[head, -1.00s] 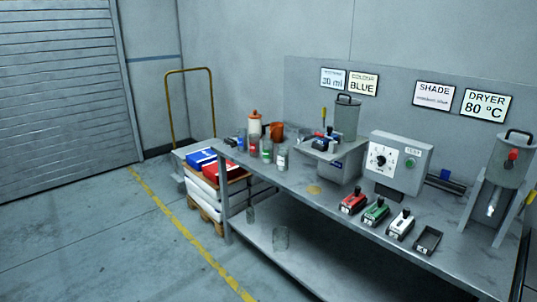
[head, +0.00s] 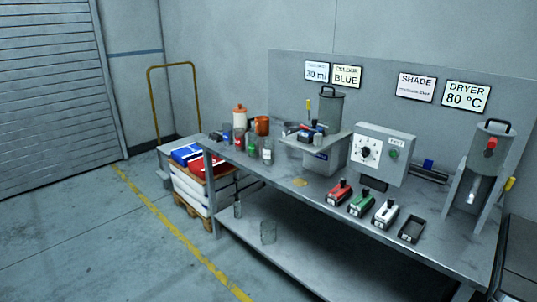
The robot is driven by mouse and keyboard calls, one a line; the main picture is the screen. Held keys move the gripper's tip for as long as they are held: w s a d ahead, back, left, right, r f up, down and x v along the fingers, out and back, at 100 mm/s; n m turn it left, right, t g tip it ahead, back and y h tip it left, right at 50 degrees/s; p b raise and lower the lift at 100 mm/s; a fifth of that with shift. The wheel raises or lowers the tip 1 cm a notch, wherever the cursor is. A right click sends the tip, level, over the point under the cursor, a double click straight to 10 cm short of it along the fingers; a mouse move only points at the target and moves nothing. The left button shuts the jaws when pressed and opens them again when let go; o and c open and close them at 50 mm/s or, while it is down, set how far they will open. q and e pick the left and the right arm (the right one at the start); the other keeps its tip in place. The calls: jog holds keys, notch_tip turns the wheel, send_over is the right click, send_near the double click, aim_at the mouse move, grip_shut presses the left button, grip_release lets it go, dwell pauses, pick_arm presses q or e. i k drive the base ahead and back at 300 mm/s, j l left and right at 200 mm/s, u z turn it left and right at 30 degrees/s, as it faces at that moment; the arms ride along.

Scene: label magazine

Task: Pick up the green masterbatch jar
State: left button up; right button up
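A blue jar (head: 227,135) is farther left. Neither of my grippers is in view.
A white bottle with an orange top (head: 239,118) and an orange jug (head: 262,125) stand behind the jars. A hopper machine (head: 319,150) stands to their right. A loaded cart (head: 193,181) is by the bench's left end. Floor in front is clear.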

aim_at(253, 138)
jog(key=z, duration=0.4)
jog(key=i+j+z, duration=0.15)
jog(key=z, duration=0.25)
jog(key=i+j+z, duration=0.1)
jog(key=j+z, duration=0.3)
jog(key=i+j+z, duration=0.1)
jog(key=j+z, duration=0.25)
